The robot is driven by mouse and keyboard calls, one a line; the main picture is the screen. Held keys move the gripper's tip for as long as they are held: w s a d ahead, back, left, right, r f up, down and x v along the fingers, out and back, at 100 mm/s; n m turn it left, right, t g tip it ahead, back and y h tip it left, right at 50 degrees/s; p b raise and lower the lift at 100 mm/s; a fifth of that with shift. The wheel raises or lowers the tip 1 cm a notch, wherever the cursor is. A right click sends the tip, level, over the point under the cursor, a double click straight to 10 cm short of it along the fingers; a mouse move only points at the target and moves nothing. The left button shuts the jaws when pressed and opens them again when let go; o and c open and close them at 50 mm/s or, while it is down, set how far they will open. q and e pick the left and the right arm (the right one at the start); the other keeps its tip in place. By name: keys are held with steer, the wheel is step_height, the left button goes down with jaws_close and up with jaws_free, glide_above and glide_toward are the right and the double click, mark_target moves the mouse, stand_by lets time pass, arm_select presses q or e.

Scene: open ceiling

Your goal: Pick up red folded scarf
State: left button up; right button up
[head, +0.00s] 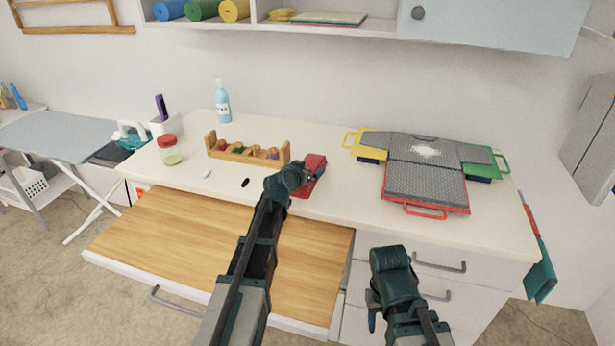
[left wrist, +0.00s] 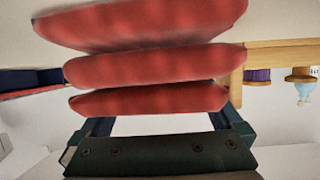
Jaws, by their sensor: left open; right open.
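The red folded scarf (head: 315,163) lies on the white worktop, right of the wooden rack. My left gripper (head: 303,179) is open right at it and hides part of it. In the left wrist view the scarf (left wrist: 150,68) fills the upper middle as several thick stacked folds. The open left jaws (left wrist: 160,122) show below the folds, one finger at each side, with their tips hidden by the scarf. I cannot tell whether they touch it. My right gripper (head: 374,308) is open and empty, low in front of the drawers, away from the scarf.
The wooden rack (head: 248,154) with spools stands just left of the scarf. Grey mats on coloured trays (head: 425,185) lie to the right. A red-lidded jar (head: 169,150) and a blue bottle (head: 222,105) stand left. A wooden pull-out board (head: 180,235) extends in front.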

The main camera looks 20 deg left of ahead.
arm_select(q)
steer(key=c, duration=1.1)
steer(key=shift+c, duration=0.2)
steer(key=shift+r, duration=0.15)
steer(key=shift+r+p, duration=0.95)
steer(key=shift+p, duration=0.1)
steer(key=shift+r+p, duration=0.9)
steer(key=s+d+r+p, duration=0.1)
steer(key=s+d, duration=0.1)
steer(key=s, duration=1.3)
steer(key=shift+s+d, duration=0.15)
steer(key=shift+s, duration=0.25)
